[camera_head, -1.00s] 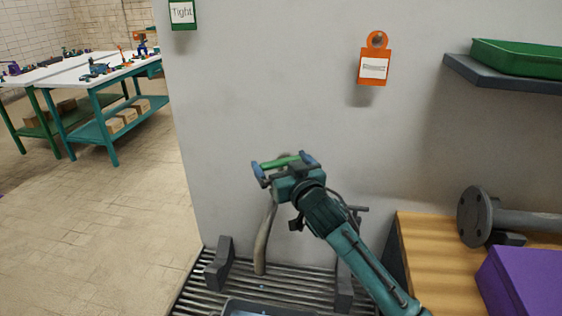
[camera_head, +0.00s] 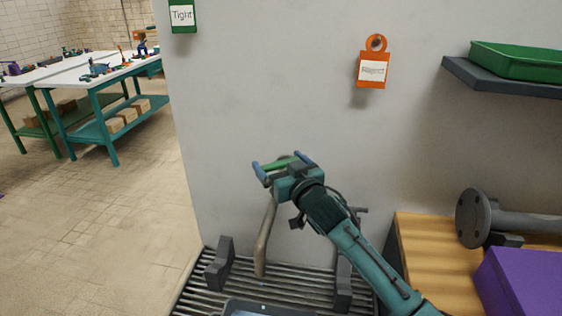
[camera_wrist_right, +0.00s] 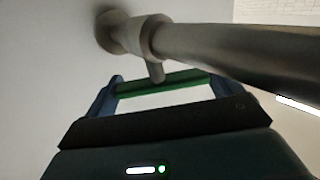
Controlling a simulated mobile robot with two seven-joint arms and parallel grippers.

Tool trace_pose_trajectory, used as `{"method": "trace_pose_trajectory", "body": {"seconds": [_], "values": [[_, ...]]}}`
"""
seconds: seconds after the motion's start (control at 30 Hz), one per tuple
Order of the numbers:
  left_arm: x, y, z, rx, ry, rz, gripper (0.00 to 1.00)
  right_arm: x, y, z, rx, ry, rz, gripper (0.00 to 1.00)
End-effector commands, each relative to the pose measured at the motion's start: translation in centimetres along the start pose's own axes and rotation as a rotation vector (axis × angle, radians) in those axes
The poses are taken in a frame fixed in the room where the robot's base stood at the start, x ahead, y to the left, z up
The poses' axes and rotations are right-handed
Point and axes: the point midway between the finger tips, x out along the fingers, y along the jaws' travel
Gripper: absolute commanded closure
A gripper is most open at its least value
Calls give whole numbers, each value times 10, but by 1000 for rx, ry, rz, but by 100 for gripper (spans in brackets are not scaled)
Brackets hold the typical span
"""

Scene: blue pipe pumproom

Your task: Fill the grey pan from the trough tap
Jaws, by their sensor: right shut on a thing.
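My right gripper (camera_head: 282,166) is at the wall above the trough, its blue fingers shut on the tap's green lever (camera_wrist_right: 165,84), which spans between them in the right wrist view. The grey tap pipe (camera_head: 265,238) hangs down below the gripper in the head view; the wrist view shows the tap body (camera_wrist_right: 150,38) close up. The grey pan (camera_head: 235,302) lies under the spout, at the picture's bottom edge; only its far rim and a strip of its inside show. Its water level cannot be told. My left gripper is not in view.
The slatted trough grate (camera_head: 305,283) carries dark upright brackets (camera_head: 219,263) on both sides. At right are a wooden bench (camera_head: 430,250), a flanged pipe (camera_head: 475,217) and a purple box (camera_head: 520,280). A shelf holds a green tray (camera_head: 515,62). Open floor lies left.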

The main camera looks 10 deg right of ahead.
Motion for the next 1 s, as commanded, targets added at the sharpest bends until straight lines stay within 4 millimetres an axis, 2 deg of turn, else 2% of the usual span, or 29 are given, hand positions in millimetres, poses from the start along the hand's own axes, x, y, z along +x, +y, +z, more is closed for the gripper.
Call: {"method": "trace_pose_trajectory", "body": {"seconds": [0.07,0.3,0.47,0.5,0.6,0.87,1.0], "values": [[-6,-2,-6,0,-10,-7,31,0,0,-4,-6,-4,-39,32],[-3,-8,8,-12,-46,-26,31,-1,-1,0,1,-1,-79,32],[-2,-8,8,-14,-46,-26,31,-1,0,0,2,-1,-78,32],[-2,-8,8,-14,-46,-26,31,-1,0,0,2,-1,-78,7],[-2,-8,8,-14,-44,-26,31,-1,0,0,2,-1,-77,0],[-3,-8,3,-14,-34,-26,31,-3,0,0,1,-1,-76,0],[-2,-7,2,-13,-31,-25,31,-15,2,1,1,-2,-75,0]]}}
